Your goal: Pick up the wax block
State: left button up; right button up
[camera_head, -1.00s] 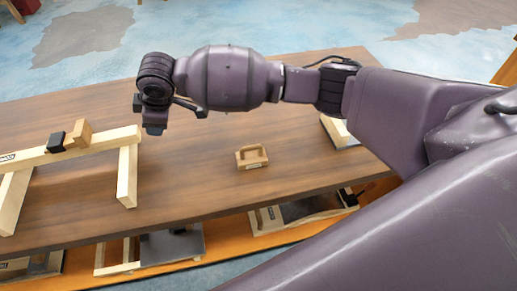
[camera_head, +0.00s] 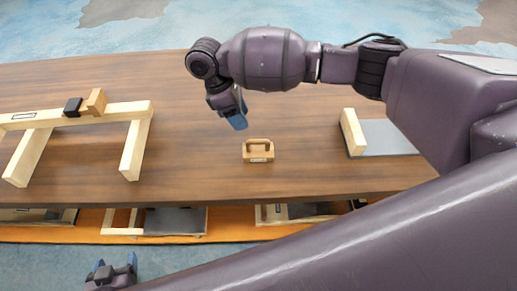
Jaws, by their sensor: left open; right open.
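A small tan wooden block with a raised handle (camera_head: 258,151) stands on the brown table near its front edge. A black block (camera_head: 72,107) and an orange-brown block (camera_head: 96,102) sit on a wooden frame at the left. No label tells me for certain which one is the wax block. My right gripper (camera_head: 238,118) hangs above the table, open and empty, behind and slightly left of the handled block and apart from it. My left gripper (camera_head: 115,266) is open and empty at the bottom left, in front of the table and below its edge.
The pale wooden frame (camera_head: 134,150) stands on the left of the table (camera_head: 195,165). A grey panel with a wooden edge (camera_head: 352,132) lies at the right. More frames and panels (camera_head: 175,220) lie on an orange shelf below. The table around the handled block is clear.

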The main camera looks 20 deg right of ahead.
aim_at(256, 140)
jog(key=x, duration=1)
jog(key=shift+d+f, duration=0.1)
jog(key=shift+d, duration=0.25)
jog(key=shift+c, duration=0.5)
jog(key=shift+s, duration=0.1)
grip_shut()
